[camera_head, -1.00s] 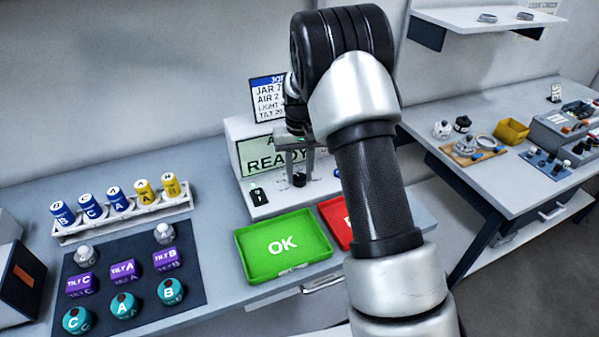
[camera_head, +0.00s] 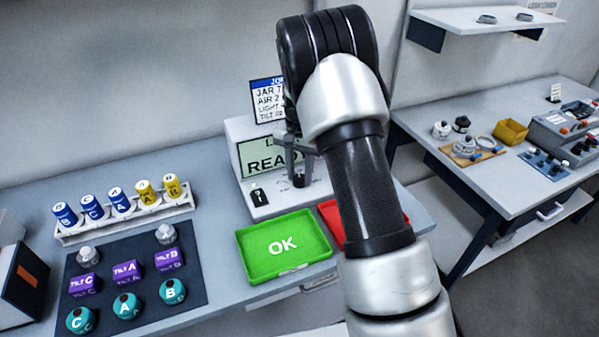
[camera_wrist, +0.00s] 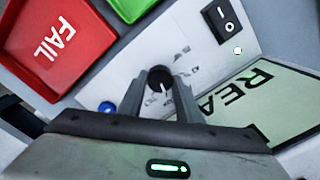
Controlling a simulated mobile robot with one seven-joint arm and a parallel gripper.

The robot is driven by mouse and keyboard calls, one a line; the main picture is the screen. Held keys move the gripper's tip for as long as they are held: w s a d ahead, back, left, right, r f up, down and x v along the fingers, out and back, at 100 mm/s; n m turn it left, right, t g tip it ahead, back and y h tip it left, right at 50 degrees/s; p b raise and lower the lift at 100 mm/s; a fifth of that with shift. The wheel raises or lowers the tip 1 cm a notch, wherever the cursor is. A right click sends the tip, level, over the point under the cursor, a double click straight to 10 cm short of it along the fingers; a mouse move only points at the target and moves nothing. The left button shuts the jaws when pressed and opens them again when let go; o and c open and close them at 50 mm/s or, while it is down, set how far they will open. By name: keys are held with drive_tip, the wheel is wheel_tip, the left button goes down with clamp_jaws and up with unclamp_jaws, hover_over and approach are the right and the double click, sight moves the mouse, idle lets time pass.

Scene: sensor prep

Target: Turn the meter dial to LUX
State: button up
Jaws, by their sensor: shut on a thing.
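The meter (camera_head: 238,130) is a pale box with a green screen (camera_head: 254,157), standing on the bench. The screen reads READY below a line that starts with L, the rest hidden by my arm. The black meter dial (camera_wrist: 159,78) has a white pointer line and sits between my fingers in the wrist view; it also shows in the head view (camera_head: 299,182). My gripper (camera_wrist: 159,92) is shut on the dial. The small labels around the dial are too blurred or covered to read.
A power switch (camera_wrist: 226,20) and a blue button (camera_wrist: 106,107) are on the meter's panel. A green OK tray (camera_head: 284,270) and a red FAIL tray (camera_wrist: 20,45) lie in front. Labelled cylinders in a rack (camera_head: 70,238) and several sensors on a dark mat (camera_head: 140,305) are at left.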

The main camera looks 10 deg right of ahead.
sight(300, 177)
drive_tip(key=shift+m, duration=0.5)
drive_tip(key=o, duration=1)
drive_tip(key=shift+o, duration=0.2)
drive_tip(key=shift+r, duration=0.1)
wheel_tip(300, 177, up, 17)
drive_tip(key=p, duration=0.1)
drive_tip(key=shift+r, duration=0.15)
